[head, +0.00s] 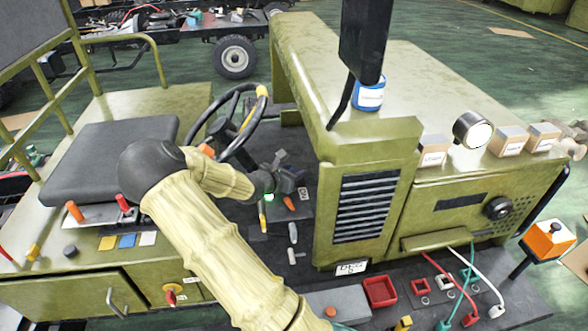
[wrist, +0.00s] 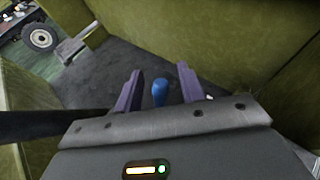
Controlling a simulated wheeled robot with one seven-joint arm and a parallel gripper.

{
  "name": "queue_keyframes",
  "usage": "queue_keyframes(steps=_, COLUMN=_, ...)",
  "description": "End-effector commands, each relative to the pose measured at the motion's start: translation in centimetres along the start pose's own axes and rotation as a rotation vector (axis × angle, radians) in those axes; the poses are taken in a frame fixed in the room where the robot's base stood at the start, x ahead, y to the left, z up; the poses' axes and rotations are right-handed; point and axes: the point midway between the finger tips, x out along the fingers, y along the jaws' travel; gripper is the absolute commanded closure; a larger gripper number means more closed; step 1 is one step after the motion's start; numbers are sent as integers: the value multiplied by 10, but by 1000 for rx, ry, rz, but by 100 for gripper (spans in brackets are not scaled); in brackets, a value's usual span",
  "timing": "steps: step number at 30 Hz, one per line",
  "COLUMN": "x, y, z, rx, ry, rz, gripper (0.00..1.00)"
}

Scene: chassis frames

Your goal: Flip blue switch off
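In the wrist view, a blue rounded knob (wrist: 160,93) on a stalk stands over the dark cab floor. It could be the blue switch, but I cannot confirm that. My gripper (wrist: 159,72) is open, with its purple fingers on either side of the knob and gaps showing on both sides. In the head view, my gripper (head: 285,182) is low in the cab beyond my arm, and I cannot pick out the knob there. A flat blue square (head: 127,241) sits between a yellow and a white one on the left panel, far from my gripper.
The steering wheel (head: 238,122) stands just behind and left of my gripper. The black seat (head: 112,158) is at the left. The green louvred housing (head: 368,215) rises close on the right. Small levers (head: 292,233) stand on the floor in front of my gripper.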

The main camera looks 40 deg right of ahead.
Motion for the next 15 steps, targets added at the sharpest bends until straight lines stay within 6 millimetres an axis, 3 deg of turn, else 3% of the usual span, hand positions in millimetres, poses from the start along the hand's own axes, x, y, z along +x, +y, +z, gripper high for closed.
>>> queue_keyframes(steps=11, x=8, y=0, z=0, rx=1, ry=1, rz=0, gripper=61)
queue_keyframes(steps=15, x=8, y=0, z=0, rx=1, ry=1, rz=1, gripper=88)
